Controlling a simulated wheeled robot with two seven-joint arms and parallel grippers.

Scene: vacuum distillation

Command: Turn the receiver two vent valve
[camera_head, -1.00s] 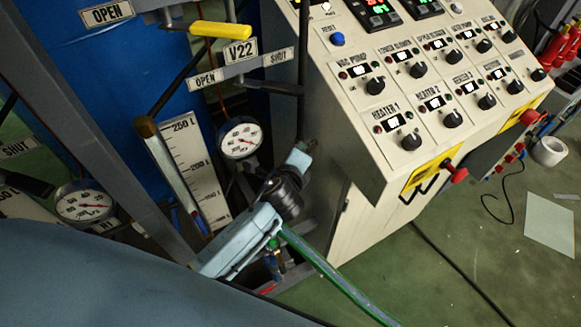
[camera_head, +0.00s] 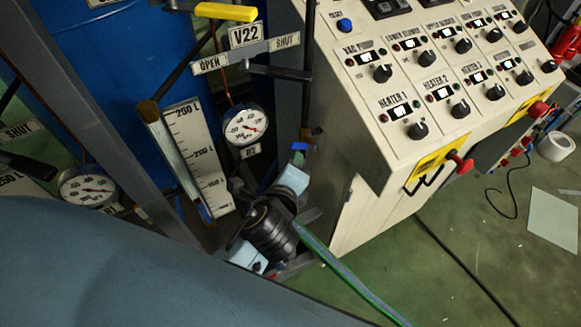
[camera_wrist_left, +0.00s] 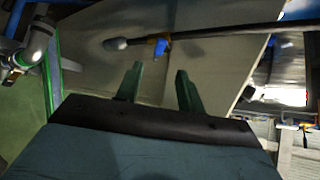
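A valve tagged V22 (camera_head: 246,35) is at the upper left of the head view. Its yellow handle (camera_head: 226,12) lies roughly level above an OPEN/SHUT plate (camera_head: 247,55). The head view does not show the fingers clearly. In the left wrist view my left gripper (camera_wrist_left: 158,82) has its two green fingers apart with nothing between them. My right gripper is out of view.
A beige control cabinet (camera_head: 350,190) with knobs stands right of my arm. A dark rod (camera_wrist_left: 215,33) with a blue and orange piece crosses ahead of the fingers in the wrist view. A green-edged bar (camera_head: 350,275) slants by the wrist.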

